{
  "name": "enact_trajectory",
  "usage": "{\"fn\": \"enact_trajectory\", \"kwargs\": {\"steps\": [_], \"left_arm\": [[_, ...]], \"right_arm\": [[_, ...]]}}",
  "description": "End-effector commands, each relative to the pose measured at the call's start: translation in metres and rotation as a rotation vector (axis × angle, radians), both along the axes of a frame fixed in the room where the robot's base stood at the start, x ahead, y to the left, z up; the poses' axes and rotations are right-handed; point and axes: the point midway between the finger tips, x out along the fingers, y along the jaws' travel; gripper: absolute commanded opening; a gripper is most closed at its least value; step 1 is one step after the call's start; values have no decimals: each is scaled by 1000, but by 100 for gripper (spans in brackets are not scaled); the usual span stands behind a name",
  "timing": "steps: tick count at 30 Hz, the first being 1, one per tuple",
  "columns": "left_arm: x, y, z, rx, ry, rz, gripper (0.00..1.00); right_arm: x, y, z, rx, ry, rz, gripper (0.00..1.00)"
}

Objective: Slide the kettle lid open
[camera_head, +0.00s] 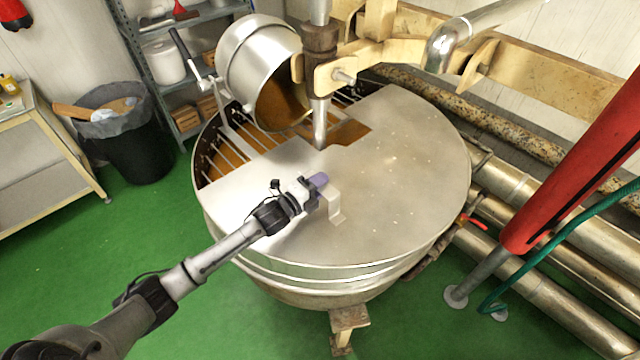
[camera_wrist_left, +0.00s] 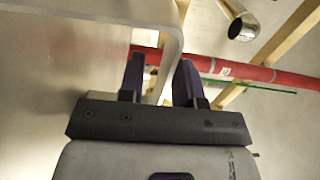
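The round steel kettle (camera_head: 318,284) stands in the middle of the head view. Its flat lid (camera_head: 400,205) covers the front and right, and the back left shows bars over brown contents. A bent metal handle (camera_head: 334,204) stands on the lid, and it also shows in the left wrist view (camera_wrist_left: 172,45). My left gripper (camera_head: 318,183) is at the handle, above the lid. In the left wrist view its two purple fingers (camera_wrist_left: 160,78) are apart, with part of the handle seen between them. I cannot tell whether they touch it. My right gripper is not in view.
A tilted steel pot (camera_head: 262,62) and a vertical shaft (camera_head: 319,120) stand over the kettle's back. A red post (camera_head: 575,140) and steel pipes (camera_head: 555,292) lie to the right. A black bin (camera_head: 130,140) stands left. Green floor (camera_head: 130,240) is clear at front left.

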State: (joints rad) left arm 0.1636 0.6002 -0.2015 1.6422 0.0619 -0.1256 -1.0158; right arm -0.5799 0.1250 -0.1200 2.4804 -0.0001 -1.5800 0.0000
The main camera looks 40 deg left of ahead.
Motion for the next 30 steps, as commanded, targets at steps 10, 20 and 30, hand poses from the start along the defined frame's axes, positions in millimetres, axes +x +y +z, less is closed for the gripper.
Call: {"fn": "enact_trajectory", "kwargs": {"steps": [10, 20, 30], "left_arm": [[0, 0, 0, 0, 0, 0, 0], [0, 0, 0, 0, 0, 0, 0], [-4, -27, 2, -5, -1, -4, 0]], "right_arm": [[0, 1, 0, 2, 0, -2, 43], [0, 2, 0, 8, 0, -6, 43], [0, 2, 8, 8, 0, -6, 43]]}}
